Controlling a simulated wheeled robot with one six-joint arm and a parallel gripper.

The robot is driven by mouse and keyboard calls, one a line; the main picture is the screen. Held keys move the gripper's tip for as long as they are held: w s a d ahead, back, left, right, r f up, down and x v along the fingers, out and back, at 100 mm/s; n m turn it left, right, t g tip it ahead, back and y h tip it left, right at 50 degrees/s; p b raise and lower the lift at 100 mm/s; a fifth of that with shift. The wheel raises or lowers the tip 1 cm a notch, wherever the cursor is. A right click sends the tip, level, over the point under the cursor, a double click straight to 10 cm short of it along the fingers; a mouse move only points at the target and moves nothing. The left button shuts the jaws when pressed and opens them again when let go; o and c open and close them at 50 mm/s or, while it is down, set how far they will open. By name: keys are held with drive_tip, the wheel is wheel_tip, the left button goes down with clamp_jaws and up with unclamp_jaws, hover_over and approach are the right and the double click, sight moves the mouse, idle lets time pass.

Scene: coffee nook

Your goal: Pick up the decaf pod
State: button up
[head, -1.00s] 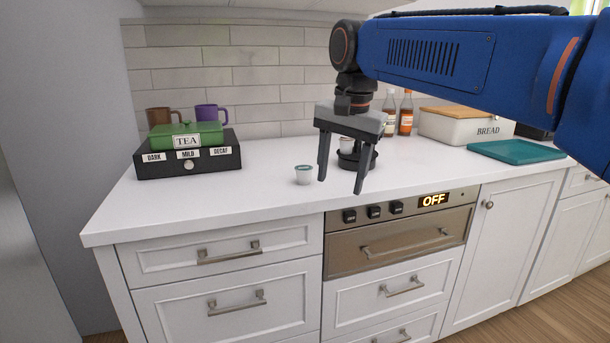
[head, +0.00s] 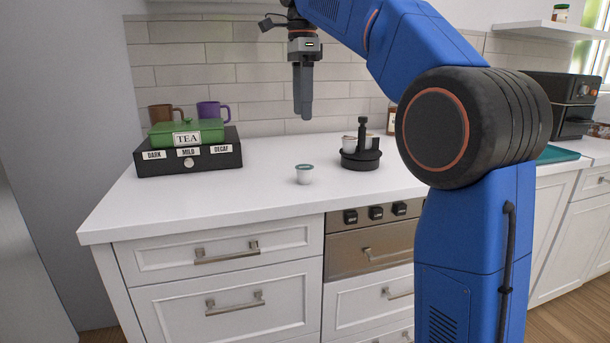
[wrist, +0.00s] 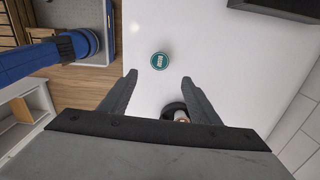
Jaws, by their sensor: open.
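A small white pod with a teal lid (head: 304,174) stands upright and alone on the white counter. In the wrist view its round teal lid (wrist: 159,61) shows pale lettering too small to read, so I cannot confirm that it is decaf. My gripper (head: 305,116) points down, well above the counter, with its fingers overlapping in the head view. In the wrist view my gripper (wrist: 159,79) is open and empty, and the lid appears just beyond the gap between the fingertips. A black carousel (head: 361,160) right of the pod holds at least one pale pod.
A black box (head: 212,158) labelled DARK, MILD and DECAF stands at the left. A green TEA tin (head: 166,141) sits on it, with a brown mug (head: 160,113) and a purple mug (head: 208,111) behind. The counter (head: 240,200) around the loose pod is clear.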

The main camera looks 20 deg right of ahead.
hover_over(305, 167)
drive_tip(key=f, duration=1.1)
drive_tip(key=shift+s+a+f, duration=0.1)
drive_tip(key=shift+a+f, duration=0.05)
drive_tip(key=shift+a, duration=0.15)
drive_tip(key=shift+d+f, duration=0.15)
drive_tip(key=shift+f, duration=1.2)
drive_tip(key=shift+d+f, duration=0.1)
drive_tip(key=shift+f, duration=1.25)
drive_tip(key=shift+c, duration=0.4)
drive_tip(key=c, duration=0.9)
